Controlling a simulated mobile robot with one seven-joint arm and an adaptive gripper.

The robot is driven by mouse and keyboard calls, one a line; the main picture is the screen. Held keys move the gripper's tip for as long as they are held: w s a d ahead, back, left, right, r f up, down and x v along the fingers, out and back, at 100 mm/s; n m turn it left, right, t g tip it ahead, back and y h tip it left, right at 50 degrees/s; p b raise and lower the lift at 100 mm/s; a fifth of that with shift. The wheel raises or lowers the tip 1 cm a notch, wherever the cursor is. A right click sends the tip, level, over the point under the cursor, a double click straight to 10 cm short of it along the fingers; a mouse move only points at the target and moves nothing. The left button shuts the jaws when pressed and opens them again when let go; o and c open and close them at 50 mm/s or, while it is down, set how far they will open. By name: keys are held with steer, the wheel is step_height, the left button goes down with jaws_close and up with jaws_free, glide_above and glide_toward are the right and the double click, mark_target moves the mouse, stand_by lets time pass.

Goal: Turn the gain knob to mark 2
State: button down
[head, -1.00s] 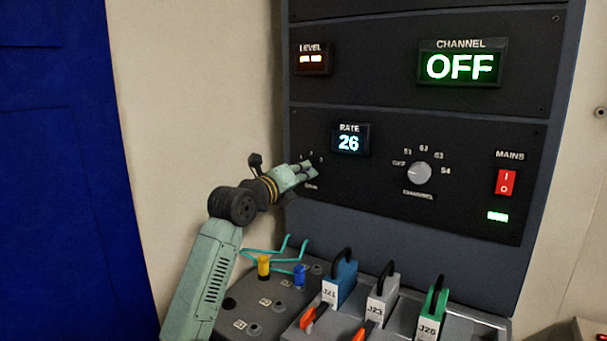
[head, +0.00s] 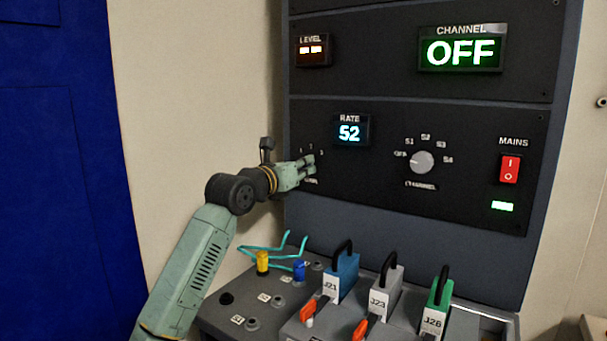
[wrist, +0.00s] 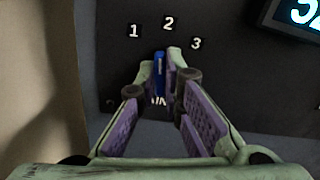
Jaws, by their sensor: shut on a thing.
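The gain knob (wrist: 159,73) shows in the wrist view as a narrow blue bar between the fingertips of my gripper (wrist: 161,80). The gripper is shut on it. The bar stands nearly upright in the picture, its top end just below and slightly left of mark 2 (wrist: 168,23). Mark 1 (wrist: 133,31) is to the left and mark 3 (wrist: 196,43) to the right. The fingers partly cover the label below. In the head view my gripper (head: 305,168) is against the panel's left part and hides the knob.
The RATE display (head: 350,131) reads 52. The CHANNEL knob (head: 422,162) and red MAINS switch (head: 510,169) are to the right. The CHANNEL display (head: 461,51) reads OFF. Below are a yellow plug (head: 262,262), a blue plug (head: 299,269) and handled blocks, including blue J21 (head: 343,278).

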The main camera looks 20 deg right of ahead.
steer(key=shift+m+b, duration=0.5)
steer(key=shift+m, duration=0.5)
steer(key=c, duration=1.7)
jaws_free()
steer(key=v, duration=1.2)
steer(key=shift+s+r, duration=0.1)
